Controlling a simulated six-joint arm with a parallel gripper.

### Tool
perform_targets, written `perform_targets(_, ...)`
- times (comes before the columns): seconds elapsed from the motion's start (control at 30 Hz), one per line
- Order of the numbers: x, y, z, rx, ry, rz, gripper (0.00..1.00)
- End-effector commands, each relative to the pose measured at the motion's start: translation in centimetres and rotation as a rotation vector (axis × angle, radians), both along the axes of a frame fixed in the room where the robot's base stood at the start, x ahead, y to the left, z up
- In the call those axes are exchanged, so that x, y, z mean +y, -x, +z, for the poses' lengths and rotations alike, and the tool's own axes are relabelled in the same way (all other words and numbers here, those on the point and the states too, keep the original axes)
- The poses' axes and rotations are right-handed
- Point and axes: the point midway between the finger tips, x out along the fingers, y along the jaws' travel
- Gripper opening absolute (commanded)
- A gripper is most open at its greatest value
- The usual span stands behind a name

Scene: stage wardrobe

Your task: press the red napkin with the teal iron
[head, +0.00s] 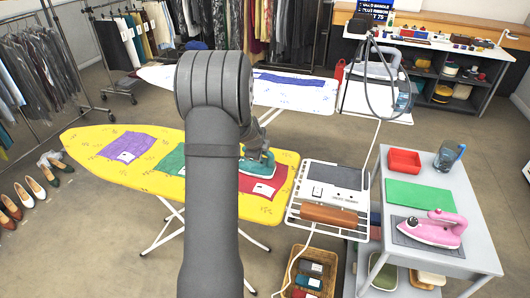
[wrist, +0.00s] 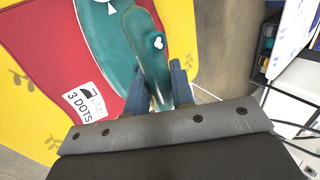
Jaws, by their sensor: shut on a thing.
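The teal iron (head: 257,165) is over the red napkin (head: 268,184) at the right end of the yellow ironing board (head: 100,162). In the wrist view the iron (wrist: 110,35) overlaps the right side of the red napkin (wrist: 45,65); I cannot tell whether its sole touches the cloth. A white label reading "3 DOTS" (wrist: 84,102) lies on the napkin. My gripper (wrist: 158,85) is shut on the iron's teal handle, a blue finger on each side. In the head view my arm hides most of the gripper.
A green napkin (head: 173,163) and a purple napkin (head: 127,147) lie farther left on the board. A grey cart (head: 475,205) holds a pink iron (head: 432,230). A white ironing board (head: 300,95) stands behind.

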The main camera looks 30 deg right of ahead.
Motion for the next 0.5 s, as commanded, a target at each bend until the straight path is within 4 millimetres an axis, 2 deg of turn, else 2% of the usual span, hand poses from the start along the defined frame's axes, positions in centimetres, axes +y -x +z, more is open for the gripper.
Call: perform_targets(0.5,2.5,-2.4,-0.1,0.001,0.000,0.002,0.00)
